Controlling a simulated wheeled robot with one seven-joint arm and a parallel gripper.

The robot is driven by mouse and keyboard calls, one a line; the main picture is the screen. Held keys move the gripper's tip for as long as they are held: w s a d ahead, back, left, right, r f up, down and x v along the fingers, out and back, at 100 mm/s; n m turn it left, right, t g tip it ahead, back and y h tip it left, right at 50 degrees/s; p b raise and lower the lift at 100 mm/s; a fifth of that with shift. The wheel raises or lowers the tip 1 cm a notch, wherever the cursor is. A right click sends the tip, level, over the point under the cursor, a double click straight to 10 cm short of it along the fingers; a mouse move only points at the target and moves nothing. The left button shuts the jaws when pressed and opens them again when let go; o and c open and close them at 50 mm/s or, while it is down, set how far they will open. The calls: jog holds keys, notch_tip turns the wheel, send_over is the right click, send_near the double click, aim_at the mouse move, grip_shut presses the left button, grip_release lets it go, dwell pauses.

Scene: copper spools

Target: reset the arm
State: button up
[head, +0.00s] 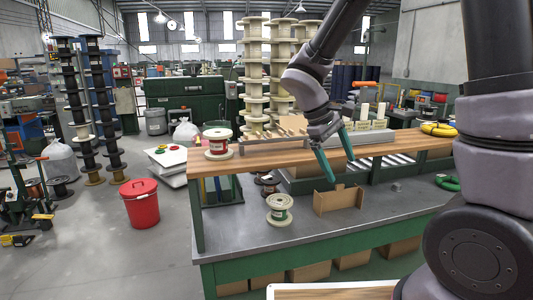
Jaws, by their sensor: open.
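My arm reaches in from the right of the head view. My gripper (337,158) is open and empty, with two teal fingers spread wide and pointing down. It hangs in front of the wooden shelf of the workbench, above a small open cardboard box (339,200). No object is between its fingers.
A spool with a red label (217,142) stands on the wooden shelf (245,163). A second spool (279,210) stands on the grey bench top (240,231), left of the box. Yellow bananas (438,129) and a green ring (448,183) lie right. A red bin (140,203) stands on the floor.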

jog(key=s+d+r+m+t+y, duration=0.3)
jog(key=r+m, duration=0.3)
jog(key=r, duration=0.2)
jog(key=s+d+r+m+t+y, duration=0.3)
jog(key=s+r+m+t+y, duration=0.1)
jog(key=r, duration=0.5)
jog(key=shift+s+d+m, duration=0.25)
jog(key=shift+s+m, duration=0.65)
